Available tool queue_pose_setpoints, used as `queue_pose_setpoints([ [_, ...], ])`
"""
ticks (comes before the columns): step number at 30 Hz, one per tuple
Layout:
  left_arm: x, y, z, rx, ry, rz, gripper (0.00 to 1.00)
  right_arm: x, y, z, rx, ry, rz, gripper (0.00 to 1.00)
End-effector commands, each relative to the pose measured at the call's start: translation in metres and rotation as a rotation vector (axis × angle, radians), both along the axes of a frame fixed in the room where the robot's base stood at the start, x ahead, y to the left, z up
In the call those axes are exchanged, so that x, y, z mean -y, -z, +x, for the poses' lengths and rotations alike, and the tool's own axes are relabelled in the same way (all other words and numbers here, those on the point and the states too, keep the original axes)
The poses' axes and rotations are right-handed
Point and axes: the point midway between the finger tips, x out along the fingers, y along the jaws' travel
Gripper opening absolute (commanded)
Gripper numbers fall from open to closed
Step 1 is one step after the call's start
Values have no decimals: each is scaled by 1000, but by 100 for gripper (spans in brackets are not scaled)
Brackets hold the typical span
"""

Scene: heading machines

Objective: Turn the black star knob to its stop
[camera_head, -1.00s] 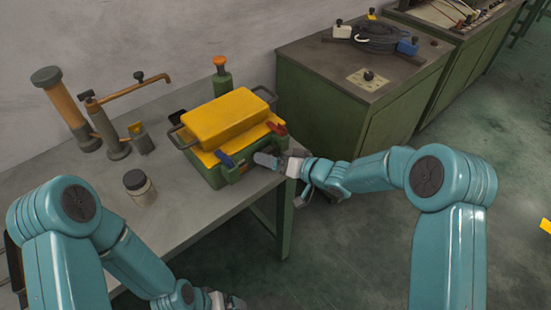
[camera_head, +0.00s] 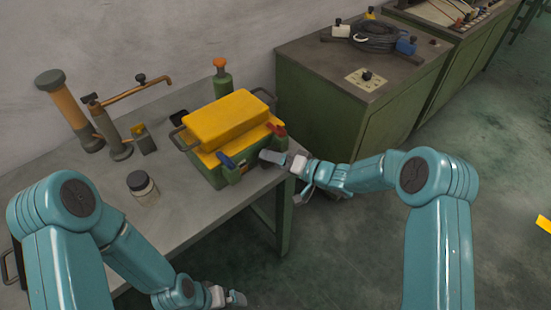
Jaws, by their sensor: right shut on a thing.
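My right gripper (camera_head: 266,157) is at the front right face of the green box with the yellow lid (camera_head: 230,116), just below the red lever (camera_head: 277,129). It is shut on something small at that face. The gripper hides the thing between its fingers, and I take it to be the black star knob, whose shape and angle I cannot make out. My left gripper (camera_head: 236,298) hangs low at the bottom of the view, in front of the bench and away from the box. It is too small to tell open from shut.
The box stands on a grey bench (camera_head: 195,195) with a blue lever (camera_head: 226,160) at its front. A jar (camera_head: 142,187), a clamp-like stand (camera_head: 112,135) and a green bottle (camera_head: 222,82) stand around it. A green cabinet (camera_head: 325,108) is behind right.

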Motion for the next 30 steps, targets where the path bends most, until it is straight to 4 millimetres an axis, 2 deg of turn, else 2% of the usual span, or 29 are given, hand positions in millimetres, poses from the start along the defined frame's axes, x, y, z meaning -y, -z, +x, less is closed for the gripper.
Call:
queue_pose_setpoints([
  [2, 0, 0, 0, 0, 0, 0, 100, 0, 0, 0, 2, 1, 0, 45],
  [3, 0, 0, 0, 0, 0, 0, 100, 0, 0, 0, 2, 1, 0, 82],
  [5, 0, 0, 0, 0, 0, 0, 100, 0, 0, 0, 2, 1, 0, 100],
  [24, 0, 1, 0, 0, 0, 0, 100, 1, 3, 0, 0, 3, -10, 100],
  [30, 0, 7, 0, 0, 0, 0, 100, 0, 3, 0, 82, 3, -121, 100],
])
